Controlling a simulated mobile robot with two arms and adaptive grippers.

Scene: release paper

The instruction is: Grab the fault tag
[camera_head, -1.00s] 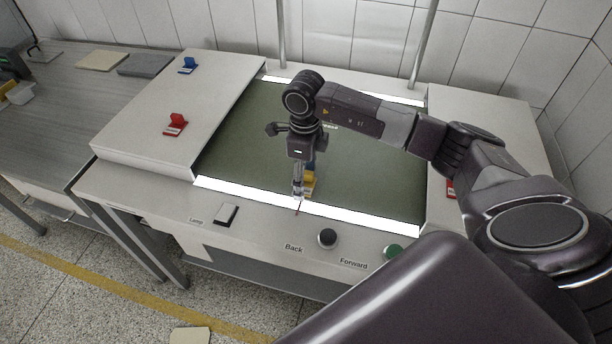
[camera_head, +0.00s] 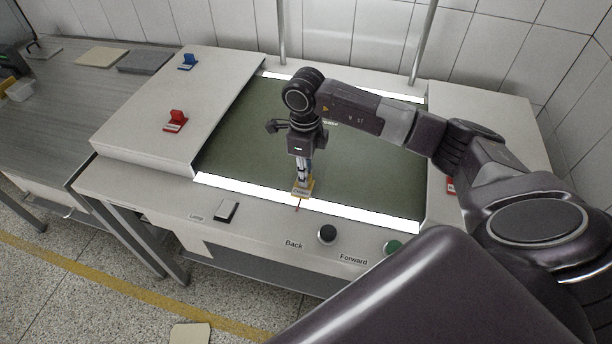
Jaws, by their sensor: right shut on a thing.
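A small yellow fault tag (camera_head: 303,188) is at the front edge of the green belt, just above the lit white strip. My right gripper (camera_head: 302,180) points down over the belt's front and is shut on the tag. The gripper covers part of the tag, and I cannot tell whether the tag touches the surface. My left gripper is not in view.
The green belt (camera_head: 250,140) is bare around the gripper. A red clip (camera_head: 175,121) and a blue clip (camera_head: 188,61) stand on the left panel.

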